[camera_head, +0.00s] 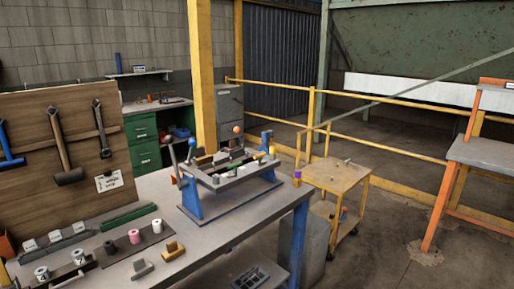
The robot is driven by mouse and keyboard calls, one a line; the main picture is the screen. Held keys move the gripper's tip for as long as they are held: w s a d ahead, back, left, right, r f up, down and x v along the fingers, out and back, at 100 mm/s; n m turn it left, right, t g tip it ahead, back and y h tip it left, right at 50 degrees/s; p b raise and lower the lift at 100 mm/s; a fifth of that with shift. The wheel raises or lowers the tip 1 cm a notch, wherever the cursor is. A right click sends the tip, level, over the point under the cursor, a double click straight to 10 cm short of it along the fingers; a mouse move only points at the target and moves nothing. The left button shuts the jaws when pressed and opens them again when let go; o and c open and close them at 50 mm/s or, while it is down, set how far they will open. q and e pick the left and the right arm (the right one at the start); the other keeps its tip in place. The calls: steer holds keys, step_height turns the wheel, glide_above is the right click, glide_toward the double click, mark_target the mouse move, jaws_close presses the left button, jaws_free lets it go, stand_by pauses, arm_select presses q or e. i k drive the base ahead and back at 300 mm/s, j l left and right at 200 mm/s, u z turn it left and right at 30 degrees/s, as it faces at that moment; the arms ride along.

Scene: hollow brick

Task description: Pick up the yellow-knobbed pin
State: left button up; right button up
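A blue-framed fixture (205,205) with a pale top stands on the grey workbench (235,222). A small yellow knob (272,150) shows at the right end of the fixture's top; it may belong to the yellow-knobbed pin, whose shaft I cannot make out. An orange ball knob (237,129) and a blue ball knob (192,142) stand up from the fixture. Neither of my grippers is in view.
On the bench's near left lie a yellow block (173,248), a grey block (142,268), several spools and a green bar (128,217). A wooden tool board (70,160) stands behind them. A yellow cart (335,178) stands to the right; open floor lies beyond it.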

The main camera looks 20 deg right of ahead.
mark_target(272, 148)
steer(key=i+l+u, duration=0.1)
steer(key=l, duration=0.25)
steer(key=i+l, duration=0.2)
steer(key=l, duration=0.15)
steer(key=i+l+u, duration=0.15)
steer(key=l, duration=0.2)
steer(key=i+l+u, duration=0.1)
steer(key=l, duration=0.25)
steer(key=i+l, duration=0.15)
steer(key=l, duration=0.25)
steer(key=i+l, duration=0.1)
steer(key=l, duration=0.25)
steer(key=i+l, duration=0.15)
steer(key=l, duration=0.25)
steer(key=i+l, duration=0.1)
steer(key=l, duration=0.25)
steer(key=i+l+u, duration=0.1)
steer(key=l, duration=0.25)
steer(key=i+l, duration=0.15)
steer(key=l, duration=0.2)
